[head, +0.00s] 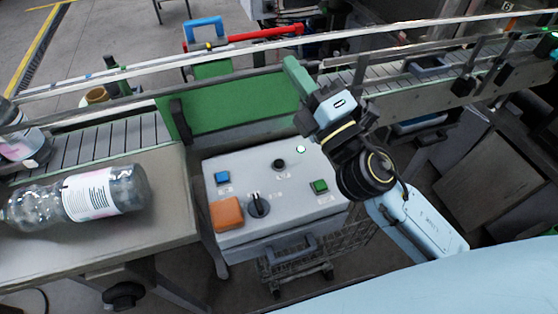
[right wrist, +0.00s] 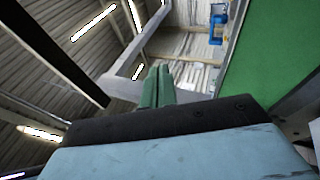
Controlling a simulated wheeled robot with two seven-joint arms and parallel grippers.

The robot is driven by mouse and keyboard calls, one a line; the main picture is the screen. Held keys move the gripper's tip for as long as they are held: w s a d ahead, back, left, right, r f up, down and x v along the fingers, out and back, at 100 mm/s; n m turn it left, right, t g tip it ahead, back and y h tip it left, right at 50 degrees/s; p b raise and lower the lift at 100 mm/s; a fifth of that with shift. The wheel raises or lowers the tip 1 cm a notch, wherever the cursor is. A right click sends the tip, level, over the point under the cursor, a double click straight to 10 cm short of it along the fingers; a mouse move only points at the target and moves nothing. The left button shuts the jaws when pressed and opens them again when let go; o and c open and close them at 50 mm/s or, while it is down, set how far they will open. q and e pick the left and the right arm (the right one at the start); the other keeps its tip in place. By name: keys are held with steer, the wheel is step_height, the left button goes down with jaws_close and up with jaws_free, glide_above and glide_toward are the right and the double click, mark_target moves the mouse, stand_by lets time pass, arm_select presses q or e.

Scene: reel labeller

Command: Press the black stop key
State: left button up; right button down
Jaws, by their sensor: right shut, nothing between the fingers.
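The control box (head: 240,231) stands in the middle of the head view with its grey top facing up. A small round black key (head: 279,164) sits near the top's upper middle, uncovered. My right gripper (head: 292,64) is above and beyond the box, in front of the green panel, its green fingers pointing up and away, clear of the key. In the right wrist view its fingers (right wrist: 157,75) are together and empty. The black key does not show there. My left gripper is not in view.
The box top also has a blue key (head: 222,177), a green key (head: 319,186), a black rotary knob (head: 258,204), a lit lamp (head: 300,150) and an orange block (head: 227,213). A green panel (head: 232,106) stands behind. A bottle (head: 92,193) lies at left.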

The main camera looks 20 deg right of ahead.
steer(key=s+a+f+n+g+y, duration=0.25)
steer(key=a+n+g+y, duration=0.85)
steer(key=n, duration=1.1)
steer(key=w+d+f+n+g+h, duration=0.3)
steer(key=w+d+f+n+h, duration=0.2)
steer(key=d+f+n+h, duration=0.3)
step_height(320, 180, down, 4)
steer(key=d+h, duration=0.2)
steer(key=h, duration=0.2)
steer(key=shift+r+g, duration=0.25)
steer(key=shift+g, duration=0.15)
steer(key=b, duration=0.4)
glide_above(283, 164)
step_height(283, 164, down, 8)
steer(key=shift+r, duration=0.25)
steer(key=shift+f+b, duration=0.65)
steer(key=shift+b, duration=0.1)
